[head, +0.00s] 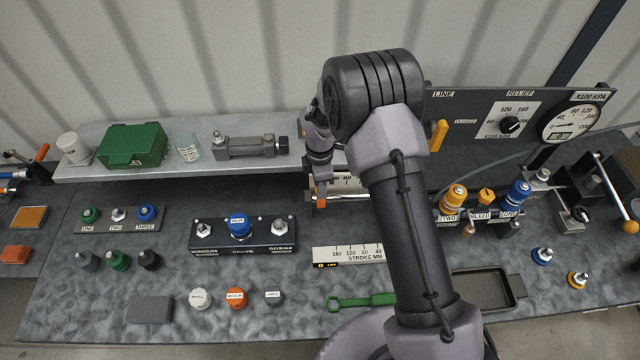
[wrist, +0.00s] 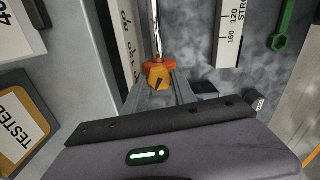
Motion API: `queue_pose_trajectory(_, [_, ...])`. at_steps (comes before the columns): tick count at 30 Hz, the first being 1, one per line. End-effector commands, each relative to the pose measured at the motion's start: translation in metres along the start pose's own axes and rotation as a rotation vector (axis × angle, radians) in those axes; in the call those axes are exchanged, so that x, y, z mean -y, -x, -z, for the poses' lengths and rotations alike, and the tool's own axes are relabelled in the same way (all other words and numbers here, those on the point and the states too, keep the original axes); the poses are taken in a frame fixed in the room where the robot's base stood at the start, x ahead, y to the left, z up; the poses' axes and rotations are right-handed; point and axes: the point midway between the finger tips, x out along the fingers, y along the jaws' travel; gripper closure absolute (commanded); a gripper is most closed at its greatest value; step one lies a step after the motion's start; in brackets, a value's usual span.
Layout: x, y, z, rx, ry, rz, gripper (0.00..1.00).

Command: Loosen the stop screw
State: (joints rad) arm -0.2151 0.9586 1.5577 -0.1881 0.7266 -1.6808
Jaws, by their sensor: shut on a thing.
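The stop screw shows in the wrist view as a small yellow-orange knob (wrist: 157,73) with a dark mark on its face. It sits against an orange block (wrist: 172,64) on a shiny rod (wrist: 157,35). My gripper (wrist: 160,84) is shut on the knob, with one grey finger at each side of it. In the head view my gripper (head: 320,172) reaches down to the rail beside a white scale. The orange block shows below it there (head: 321,198); the knob itself is hidden by the gripper.
A valve panel (head: 262,240) stands left of the rail. A stroke scale plate (head: 347,255) and a green wrench (head: 362,300) lie in front. A gauge panel (head: 470,125) rises behind at the right. A grey shelf with a green box (head: 132,146) runs along the back left.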

Motion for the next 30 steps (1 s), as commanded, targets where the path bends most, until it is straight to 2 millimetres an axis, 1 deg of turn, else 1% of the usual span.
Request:
queue_pose_trajectory(9, [0.0, 0.0007, 0.0, 0.0, 0.256, -0.001, 1.0])
queue_pose_trajectory(15, [0.0002, 0.0005, -0.0001, 0.0, 0.369, -0.001, 1.0])
queue_pose_trajectory(21, [0.0003, 0.0004, -0.0001, 0.0, 0.438, -0.001, 1.0])
queue_pose_trajectory(30, [0.0004, 0.0003, -0.0001, 0.0, 0.471, -0.001, 1.0])
